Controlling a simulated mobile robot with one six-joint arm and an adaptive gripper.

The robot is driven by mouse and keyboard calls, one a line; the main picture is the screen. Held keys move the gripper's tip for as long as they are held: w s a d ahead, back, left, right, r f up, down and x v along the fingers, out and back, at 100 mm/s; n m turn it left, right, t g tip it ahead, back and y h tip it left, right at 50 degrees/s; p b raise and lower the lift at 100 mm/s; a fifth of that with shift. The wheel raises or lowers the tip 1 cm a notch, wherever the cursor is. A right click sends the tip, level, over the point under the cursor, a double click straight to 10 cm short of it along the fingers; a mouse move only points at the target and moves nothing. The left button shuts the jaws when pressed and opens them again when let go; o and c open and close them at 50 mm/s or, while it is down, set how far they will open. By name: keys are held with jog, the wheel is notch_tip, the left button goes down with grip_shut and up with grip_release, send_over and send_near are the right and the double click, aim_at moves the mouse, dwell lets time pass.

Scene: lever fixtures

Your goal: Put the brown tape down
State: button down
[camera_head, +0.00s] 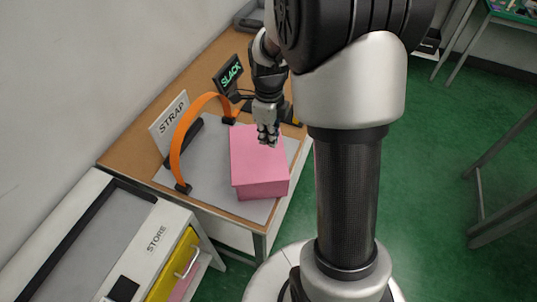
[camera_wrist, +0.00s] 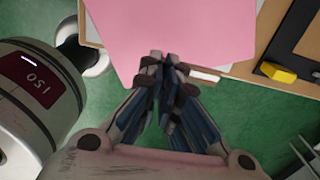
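No clearly brown tape shows; the nearest match is an orange strap (camera_head: 178,138), arched upright over the grey mat. Its two ends sit in small black clamps (camera_head: 183,188) on the mat. A pink box (camera_head: 258,160) stands on the mat to the right of the strap; its top also shows in the wrist view (camera_wrist: 165,25). My gripper (camera_head: 267,142) is over the box, apart from the strap. In the wrist view its fingertips (camera_wrist: 163,62) are together at the box's edge, with nothing seen between them. I cannot tell whether they touch the box.
A white STRAP sign (camera_head: 171,121) and a black display reading SLACK (camera_head: 230,73) stand behind the mat (camera_head: 205,165). A STORE cabinet (camera_head: 155,238) with a yellow drawer (camera_head: 178,262) is at lower left. A yellow piece (camera_wrist: 279,73) lies on the table.

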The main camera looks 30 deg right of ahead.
aim_at(268, 158)
jog(key=shift+f+b, duration=0.9)
jog(key=shift+f, duration=2.35)
jog(key=shift+f, duration=0.2)
jog(key=c, duration=1.8)
grip_release()
jog(key=shift+r, duration=0.1)
